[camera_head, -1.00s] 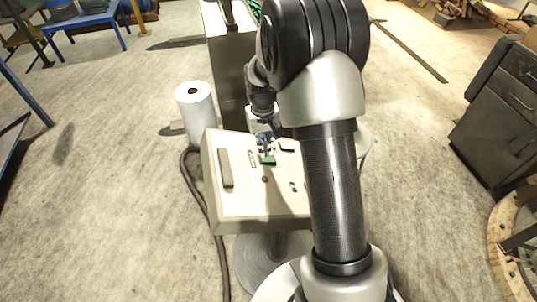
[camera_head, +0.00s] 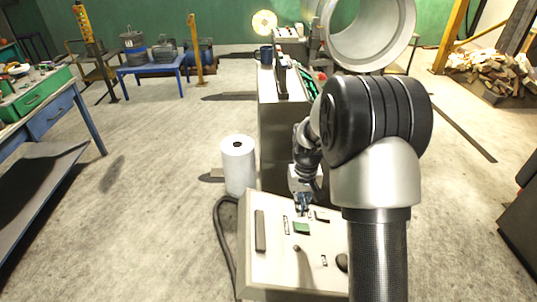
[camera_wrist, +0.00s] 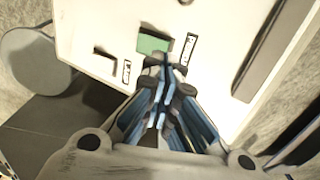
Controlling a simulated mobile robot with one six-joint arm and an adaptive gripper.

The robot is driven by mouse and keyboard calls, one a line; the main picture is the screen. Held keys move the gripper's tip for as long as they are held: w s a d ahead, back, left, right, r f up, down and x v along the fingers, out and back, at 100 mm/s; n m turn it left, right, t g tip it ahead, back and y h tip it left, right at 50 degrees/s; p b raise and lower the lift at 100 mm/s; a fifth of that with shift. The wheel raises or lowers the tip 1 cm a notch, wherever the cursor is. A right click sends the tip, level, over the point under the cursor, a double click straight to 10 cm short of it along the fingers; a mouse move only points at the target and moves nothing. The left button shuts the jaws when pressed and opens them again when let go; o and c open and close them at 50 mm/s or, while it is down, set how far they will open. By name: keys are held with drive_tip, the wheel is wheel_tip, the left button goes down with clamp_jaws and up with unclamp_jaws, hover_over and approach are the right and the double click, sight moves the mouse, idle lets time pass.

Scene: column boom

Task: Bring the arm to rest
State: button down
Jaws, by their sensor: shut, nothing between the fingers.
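My gripper (camera_head: 303,207) is just over the far part of a cream control panel (camera_head: 275,270), beside a green button (camera_head: 301,228). In the wrist view my gripper (camera_wrist: 165,66) is shut and empty, its fingertips close together. They point at the near edge of the green button (camera_wrist: 153,44). I cannot tell whether the fingertips touch it. My arm reaches out from the lower right and hides the right part of the panel.
A white roll (camera_head: 238,168) stands left of a grey cabinet (camera_head: 283,135) behind the panel. A black cable (camera_head: 222,235) runs along the panel's left side. A workbench (camera_head: 45,115) is at far left. The floor between is clear.

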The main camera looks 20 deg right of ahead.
drive_tip(key=s+a+r+n+t, duration=0.1)
drive_tip(key=s+a+r, duration=0.2)
drive_tip(key=s+r, duration=0.35)
drive_tip(key=s+a+r+t, duration=0.1)
drive_tip(key=s+a+r, duration=0.2)
drive_tip(key=r, duration=0.6)
drive_tip(key=s+a+r+t+b, duration=0.1)
drive_tip(key=s+a, duration=0.1)
drive_tip(key=s, duration=0.6)
drive_tip(key=s+a+r+n+t+b, duration=0.1)
drive_tip(key=s+a+r, duration=0.1)
drive_tip(key=s, duration=0.7)
drive_tip(key=shift+s+t, duration=0.25)
drive_tip(key=shift+t, duration=0.05)
drive_tip(key=c, duration=2.4)
unclamp_jaws()
drive_tip(key=shift+a+r, duration=0.1)
